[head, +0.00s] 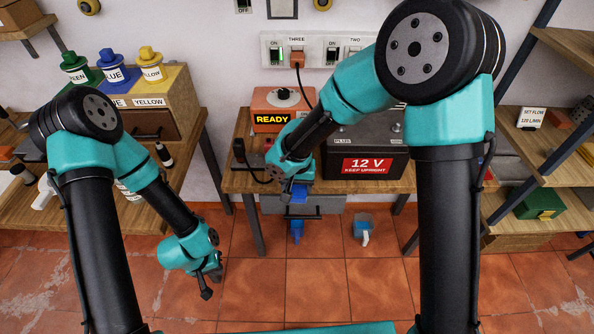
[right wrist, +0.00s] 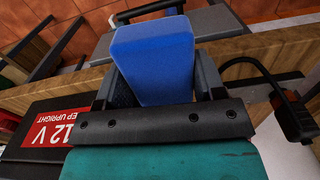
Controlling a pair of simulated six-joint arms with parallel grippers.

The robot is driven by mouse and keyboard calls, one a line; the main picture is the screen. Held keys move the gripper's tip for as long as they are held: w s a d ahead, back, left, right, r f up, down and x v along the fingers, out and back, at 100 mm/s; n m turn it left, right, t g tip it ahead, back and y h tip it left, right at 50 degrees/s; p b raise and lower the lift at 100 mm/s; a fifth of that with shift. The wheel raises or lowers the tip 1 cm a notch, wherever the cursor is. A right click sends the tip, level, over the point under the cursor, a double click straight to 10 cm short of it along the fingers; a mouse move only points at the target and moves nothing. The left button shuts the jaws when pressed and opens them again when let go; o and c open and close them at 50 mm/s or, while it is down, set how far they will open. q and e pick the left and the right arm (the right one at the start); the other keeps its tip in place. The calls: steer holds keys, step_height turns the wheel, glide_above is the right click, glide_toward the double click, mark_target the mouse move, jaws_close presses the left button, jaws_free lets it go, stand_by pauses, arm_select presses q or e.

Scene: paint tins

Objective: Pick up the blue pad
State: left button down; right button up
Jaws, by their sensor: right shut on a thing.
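The blue pad (right wrist: 154,62) is a blue block, seen large in the right wrist view between the two dark fingers of my right gripper (right wrist: 165,85). The right gripper is shut on it. In the head view my right gripper (head: 297,192) is at the front edge of the middle bench, with a bit of blue showing at its tip. My left gripper (head: 209,284) hangs low over the tiled floor, left of the middle bench, with nothing visible in it. Its fingers are too small to tell open from shut.
On the middle bench stand an orange box marked READY (head: 273,108) and a black 12 V battery (head: 366,148), close beside the right gripper. A grey drawer (head: 331,203) is under the bench top. Shelves stand on both sides.

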mark_target(297, 197)
steer(key=shift+s+a+r, duration=0.1)
steer(key=shift+s, duration=0.95)
steer(key=shift+s+a+r, duration=0.1)
steer(key=shift+s, duration=0.9)
